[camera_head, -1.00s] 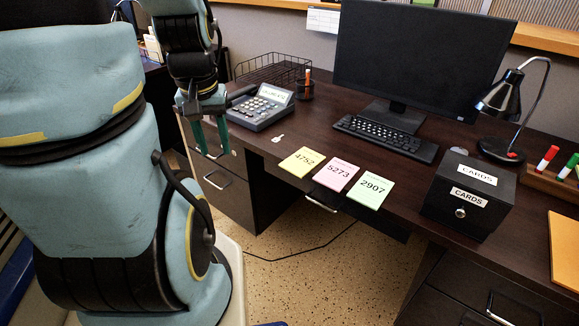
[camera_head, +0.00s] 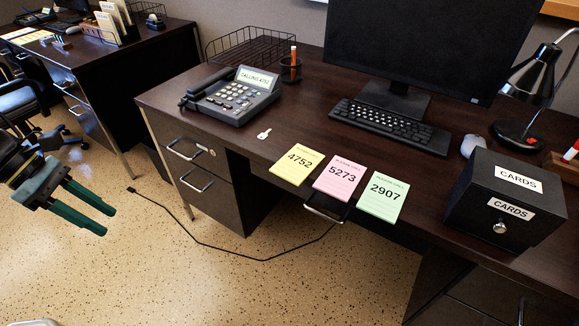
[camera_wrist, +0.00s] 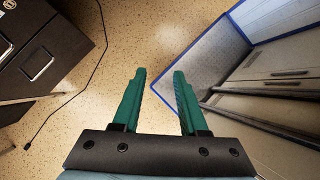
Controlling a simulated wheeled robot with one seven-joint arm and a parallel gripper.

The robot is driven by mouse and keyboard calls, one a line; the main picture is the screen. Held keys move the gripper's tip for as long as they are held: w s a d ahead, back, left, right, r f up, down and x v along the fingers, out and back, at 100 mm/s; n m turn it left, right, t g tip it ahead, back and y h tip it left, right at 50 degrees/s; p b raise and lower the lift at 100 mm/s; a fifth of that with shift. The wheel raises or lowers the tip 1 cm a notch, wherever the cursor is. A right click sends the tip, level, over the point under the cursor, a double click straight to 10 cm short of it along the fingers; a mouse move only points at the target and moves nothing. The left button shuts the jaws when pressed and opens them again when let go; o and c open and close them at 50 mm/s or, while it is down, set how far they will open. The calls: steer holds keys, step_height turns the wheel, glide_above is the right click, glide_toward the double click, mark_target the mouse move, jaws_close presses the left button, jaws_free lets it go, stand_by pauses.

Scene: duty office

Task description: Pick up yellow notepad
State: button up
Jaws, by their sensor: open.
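The yellow notepad (camera_head: 298,164) lies flat near the front edge of the desk and reads 4752. A pink notepad (camera_head: 340,177) reading 5273 lies to its right, and a green notepad (camera_head: 382,196) reading 2907 is farther right. My gripper (camera_head: 107,222) is at the far left in the head view, over the floor, well away from the notepads. Its green fingers also show in the wrist view (camera_wrist: 160,78), apart with nothing between them. The yellow notepad is not in the wrist view.
The desk (camera_head: 225,148) holds a phone (camera_head: 232,95), a small key (camera_head: 264,134), a keyboard (camera_head: 390,127) and a black cards box (camera_head: 505,200). A cable (camera_head: 225,254) lies on the floor. A blue-edged grey panel (camera_wrist: 240,50) stands right of my fingers in the wrist view.

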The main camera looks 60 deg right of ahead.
steer(key=s+d+f+n+g+h+b, duration=0.1)
steer(key=s+d+f+n+g+h, duration=0.1)
steer(key=s+d+f+n, duration=0.3)
steer(key=s+d+f+n+g+h+b, duration=0.1)
steer(key=d+n+g+h, duration=0.15)
steer(key=d, duration=0.55)
steer(key=n+g+h+b, duration=0.25)
steer(key=n+h, duration=0.25)
steer(key=n, duration=0.6)
glide_toward(279, 172)
steer(key=shift+h, duration=0.25)
steer(key=shift+f+p+x, duration=0.15)
steer(key=shift+p+x, duration=0.6)
steer(key=shift+x, duration=1.75)
steer(key=shift+f+p+x, duration=0.15)
steer(key=shift+p+x, duration=0.55)
steer(key=shift+x, duration=1.8)
steer(key=shift+s+a, duration=0.1)
jaws_close()
